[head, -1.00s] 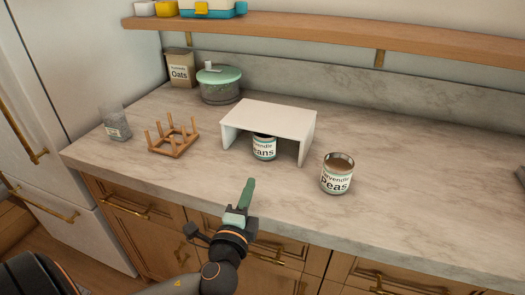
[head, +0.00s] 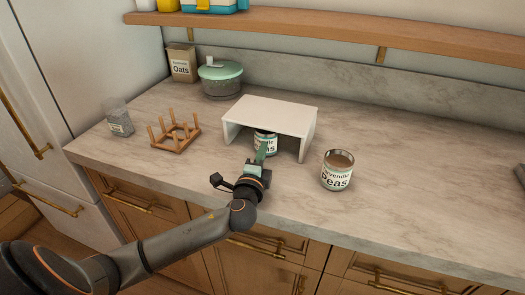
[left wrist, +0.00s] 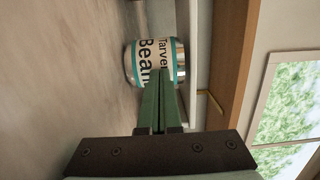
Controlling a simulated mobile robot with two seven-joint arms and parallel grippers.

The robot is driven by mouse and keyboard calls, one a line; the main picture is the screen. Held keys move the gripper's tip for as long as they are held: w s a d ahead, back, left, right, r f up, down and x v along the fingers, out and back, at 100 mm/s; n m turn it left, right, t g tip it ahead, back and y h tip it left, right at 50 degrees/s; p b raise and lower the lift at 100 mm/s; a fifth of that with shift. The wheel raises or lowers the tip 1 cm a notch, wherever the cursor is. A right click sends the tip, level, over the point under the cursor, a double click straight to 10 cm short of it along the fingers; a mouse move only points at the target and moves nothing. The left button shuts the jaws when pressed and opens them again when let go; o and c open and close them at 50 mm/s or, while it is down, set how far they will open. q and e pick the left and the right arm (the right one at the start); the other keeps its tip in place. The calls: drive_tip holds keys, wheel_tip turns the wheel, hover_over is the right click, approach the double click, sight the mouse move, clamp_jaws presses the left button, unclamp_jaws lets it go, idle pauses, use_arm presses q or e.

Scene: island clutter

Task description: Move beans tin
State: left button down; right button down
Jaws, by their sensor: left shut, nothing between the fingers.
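The beans tin (head: 267,135) stands upright on the counter under a small white riser shelf (head: 270,113). Its lower part is partly hidden by my left gripper in the head view. My left gripper (head: 261,152) is shut and empty, with its green fingers pointing at the front of the tin. In the left wrist view the tin (left wrist: 152,62) appears sideways, its label facing the camera. The closed fingertips (left wrist: 159,85) overlap its label in the picture; I cannot tell whether they touch it. My right gripper is not in view.
An open peas tin (head: 337,171) stands right of the riser. A wooden peg rack (head: 175,138), a glass (head: 120,123), a lidded pot (head: 220,80) and an oats box (head: 181,63) are to the left.

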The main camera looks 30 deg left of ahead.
use_arm(q)
drive_tip(key=b+x, duration=0.1)
drive_tip(key=x, duration=0.3)
drive_tip(key=shift+w, duration=0.1)
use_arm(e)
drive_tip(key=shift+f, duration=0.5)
